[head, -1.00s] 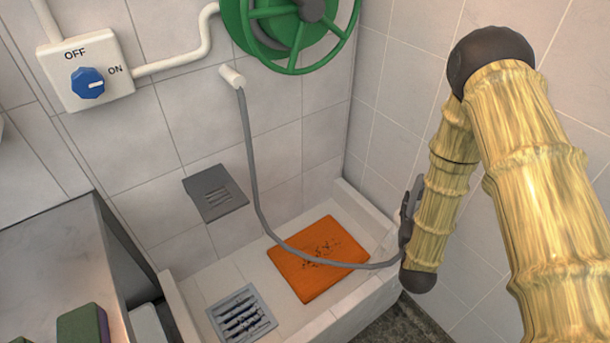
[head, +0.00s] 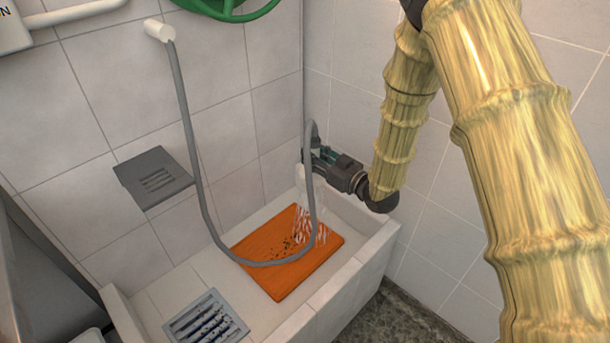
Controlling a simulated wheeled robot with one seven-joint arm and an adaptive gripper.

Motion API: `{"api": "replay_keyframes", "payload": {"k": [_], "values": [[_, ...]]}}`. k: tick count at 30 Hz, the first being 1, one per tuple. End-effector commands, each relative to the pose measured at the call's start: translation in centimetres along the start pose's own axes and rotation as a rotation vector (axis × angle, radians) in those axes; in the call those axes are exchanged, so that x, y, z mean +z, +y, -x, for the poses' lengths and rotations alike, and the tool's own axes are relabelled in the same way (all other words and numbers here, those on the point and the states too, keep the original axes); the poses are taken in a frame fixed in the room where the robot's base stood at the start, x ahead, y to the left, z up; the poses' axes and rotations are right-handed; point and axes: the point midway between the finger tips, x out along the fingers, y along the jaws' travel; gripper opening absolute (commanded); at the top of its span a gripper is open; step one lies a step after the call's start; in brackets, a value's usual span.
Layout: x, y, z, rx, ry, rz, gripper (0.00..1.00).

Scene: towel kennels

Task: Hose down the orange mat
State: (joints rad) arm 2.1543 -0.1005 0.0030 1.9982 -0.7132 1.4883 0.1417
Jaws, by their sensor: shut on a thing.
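The orange mat (head: 287,280) lies flat in the tiled basin, with dark specks of dirt near its middle. The grey hose (head: 189,130) hangs from a white wall outlet (head: 158,30), sags across the mat and rises to my gripper (head: 314,162). My gripper is shut on the hose's end, above the mat's far right part. White streaks of water (head: 311,228) fall from there onto the right side of the mat. The fingers and the nozzle are small and partly hidden by each other.
A floor drain grate (head: 206,318) sits in the basin left of the mat. A grey wall plate (head: 153,178) is on the back wall. The basin's raised front rim (head: 345,275) and the right wall bound the space. Part of the green reel (head: 228,8) shows at the top.

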Motion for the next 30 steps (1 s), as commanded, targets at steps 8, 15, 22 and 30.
{"api": "replay_keyframes", "payload": {"k": [8, 15, 22, 30], "values": [[1.2, -1.9, -1.2, -0.183, 0.003, 0.002, 0.00], [1.2, -2.5, -1.4, -0.233, 0.002, 0.001, 0.00], [1.8, -2.5, -1.4, -0.233, 0.001, 0.000, 0.00], [2.7, -2.5, -1.4, -0.233, 0.001, 0.001, 0.00]]}}
